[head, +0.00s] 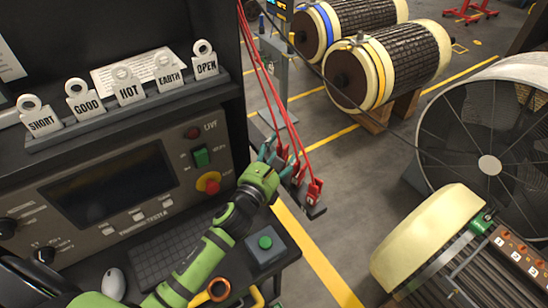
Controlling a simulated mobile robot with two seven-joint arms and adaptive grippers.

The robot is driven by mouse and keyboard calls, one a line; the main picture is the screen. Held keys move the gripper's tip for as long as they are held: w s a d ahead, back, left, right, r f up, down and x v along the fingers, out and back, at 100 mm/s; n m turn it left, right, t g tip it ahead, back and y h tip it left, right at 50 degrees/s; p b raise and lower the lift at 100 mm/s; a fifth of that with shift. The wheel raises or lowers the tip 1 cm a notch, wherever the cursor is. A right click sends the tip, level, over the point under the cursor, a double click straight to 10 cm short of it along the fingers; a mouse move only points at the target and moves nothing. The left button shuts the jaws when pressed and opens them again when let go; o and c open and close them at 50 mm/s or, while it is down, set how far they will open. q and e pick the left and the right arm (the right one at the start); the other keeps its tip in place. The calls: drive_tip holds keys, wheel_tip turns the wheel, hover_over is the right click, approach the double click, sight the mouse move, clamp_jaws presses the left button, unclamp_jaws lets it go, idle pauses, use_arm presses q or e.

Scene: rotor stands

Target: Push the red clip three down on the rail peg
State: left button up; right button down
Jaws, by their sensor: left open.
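Several red clips hang from red leads beside the bench's right edge. The nearest red clip (314,190) sits at the front end of a dark rail (318,212), and another red clip (298,174) is just behind it. A further red clip (282,153) is partly hidden by my gripper. The clips' small labels are too small to read, so I cannot tell which is clip three. My left gripper (275,154) is open beside the clips, its fingers close to the rear ones. I cannot tell whether it touches any. The pegs are mostly hidden. My right gripper is not in view.
The tester panel (110,190) stands to the left, with labelled tags (128,88) on a ledge above. A green button box (265,246) is on the bench below my arm. Wound rotors (390,70) and a large fan (490,130) stand beyond the open floor.

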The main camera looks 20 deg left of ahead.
use_arm(q)
drive_tip(key=s+a, duration=0.1)
drive_tip(key=s, duration=1)
drive_tip(key=shift+s+a, duration=0.25)
drive_tip(key=shift+s, duration=0.15)
